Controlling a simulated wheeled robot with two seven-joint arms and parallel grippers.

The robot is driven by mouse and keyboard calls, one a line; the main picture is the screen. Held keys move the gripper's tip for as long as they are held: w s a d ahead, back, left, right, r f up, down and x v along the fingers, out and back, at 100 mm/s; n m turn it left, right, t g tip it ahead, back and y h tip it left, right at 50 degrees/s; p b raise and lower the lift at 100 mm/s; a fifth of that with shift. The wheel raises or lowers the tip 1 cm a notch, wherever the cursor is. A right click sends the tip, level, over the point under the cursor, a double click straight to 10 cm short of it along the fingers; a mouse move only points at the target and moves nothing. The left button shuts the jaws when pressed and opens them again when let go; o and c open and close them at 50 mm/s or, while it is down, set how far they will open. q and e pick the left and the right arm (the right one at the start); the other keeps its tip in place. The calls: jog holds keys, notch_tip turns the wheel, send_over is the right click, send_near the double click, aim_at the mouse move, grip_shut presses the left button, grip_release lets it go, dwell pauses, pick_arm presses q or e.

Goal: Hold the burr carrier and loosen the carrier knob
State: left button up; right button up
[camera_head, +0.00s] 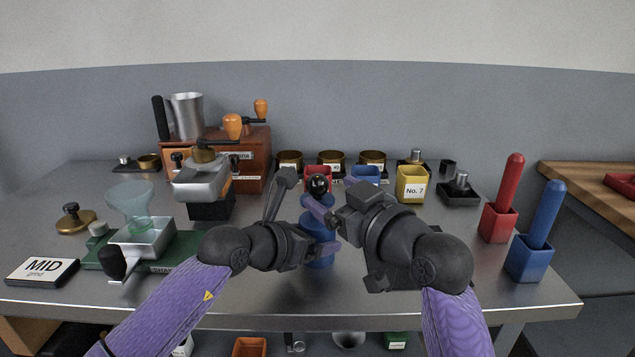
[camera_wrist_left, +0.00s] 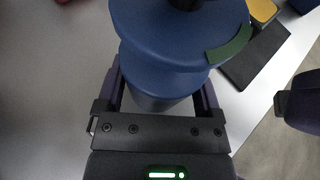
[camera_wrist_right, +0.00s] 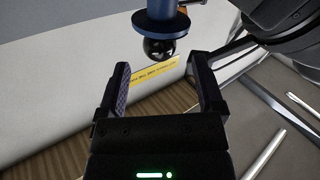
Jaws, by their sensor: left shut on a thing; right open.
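The burr carrier (camera_head: 318,226) is a blue upright spool-like body on the steel table in the head view. The black ball-shaped carrier knob (camera_head: 318,184) is at its top. My left gripper (camera_head: 318,248) is shut on the carrier's lower part; the left wrist view shows the blue body (camera_wrist_left: 170,42) between its fingers, with a green mark on the upper flange. My right gripper (camera_head: 334,197) is open and empty beside the knob. In the right wrist view the knob (camera_wrist_right: 159,48) lies just beyond the fingertips, roughly centred between them, below a blue flange.
A wooden grinder (camera_head: 250,160) stands behind. A yellow No. 7 bin (camera_head: 411,184) and blue and red bins stand behind the carrier. Red (camera_head: 498,222) and blue (camera_head: 527,260) handled holders stand at right.

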aim_at(325, 188)
jog(key=x, duration=0.4)
jog(key=shift+w+a, duration=0.2)
jog(key=shift+w, duration=0.15)
grip_shut()
